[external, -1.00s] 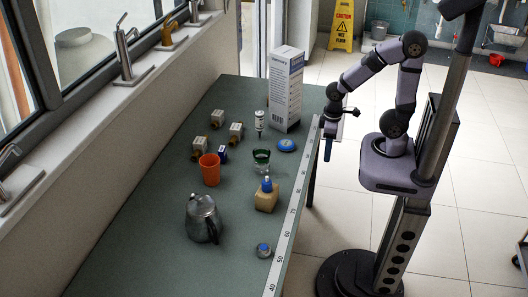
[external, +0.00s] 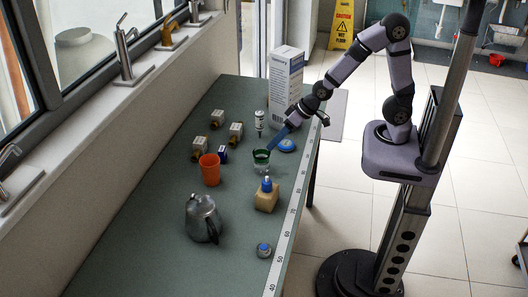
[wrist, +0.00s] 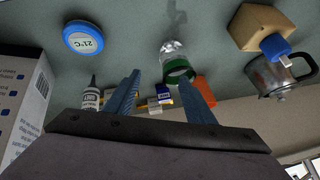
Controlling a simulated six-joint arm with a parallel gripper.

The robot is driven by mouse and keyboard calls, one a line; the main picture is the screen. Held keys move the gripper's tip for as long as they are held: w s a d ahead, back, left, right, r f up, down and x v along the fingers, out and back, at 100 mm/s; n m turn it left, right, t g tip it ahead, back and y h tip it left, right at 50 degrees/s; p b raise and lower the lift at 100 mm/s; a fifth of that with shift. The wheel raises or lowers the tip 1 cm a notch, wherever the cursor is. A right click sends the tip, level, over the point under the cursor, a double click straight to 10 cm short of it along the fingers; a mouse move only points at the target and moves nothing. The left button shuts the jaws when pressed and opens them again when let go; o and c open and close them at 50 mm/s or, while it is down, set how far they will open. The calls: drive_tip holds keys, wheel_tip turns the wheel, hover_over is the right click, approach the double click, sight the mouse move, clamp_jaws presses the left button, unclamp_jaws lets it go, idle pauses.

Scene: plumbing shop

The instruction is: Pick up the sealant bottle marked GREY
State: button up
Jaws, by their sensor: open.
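A small white bottle with a dark nozzle (external: 259,121) stands upright on the green bench, beside the tall box. It also shows in the wrist view (wrist: 90,99), left of my fingers, with a dark band on its label. I cannot read the word GREY on it. My gripper (external: 270,149) reaches over the bench from the right, pointing down and left, with its blue fingers close to the green-rimmed glass jar (external: 261,160). In the wrist view my gripper (wrist: 160,80) has its fingers apart with nothing held between them. The jar (wrist: 174,62) appears beyond the fingertips.
A tall white box (external: 286,88) stands behind my gripper. A blue round thermometer (external: 286,145) lies near the right edge.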

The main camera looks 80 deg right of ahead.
drive_tip(key=w+r+m+t, duration=0.1)
drive_tip(key=w+r+t, duration=0.15)
drive_tip(key=w, duration=0.35)
wheel_tip(320, 180, up, 5)
drive_tip(key=m+t+h+b, duration=0.1)
drive_tip(key=m+t+h, duration=0.35)
drive_tip(key=h, duration=1.05)
hover_over(262, 116)
drive_tip(key=r+v, duration=0.1)
drive_tip(key=v, duration=0.4)
drive_tip(key=m+g, duration=0.2)
drive_tip(key=f, duration=0.8)
drive_tip(key=shift+a+f+p, duration=0.2)
drive_tip(key=shift+a+p, duration=0.2)
drive_tip(key=shift+p+x, duration=1.4)
drive_tip(key=shift+x, duration=2.4)
drive_tip(key=shift+f, duration=0.15)
drive_tip(key=c, duration=1.2)
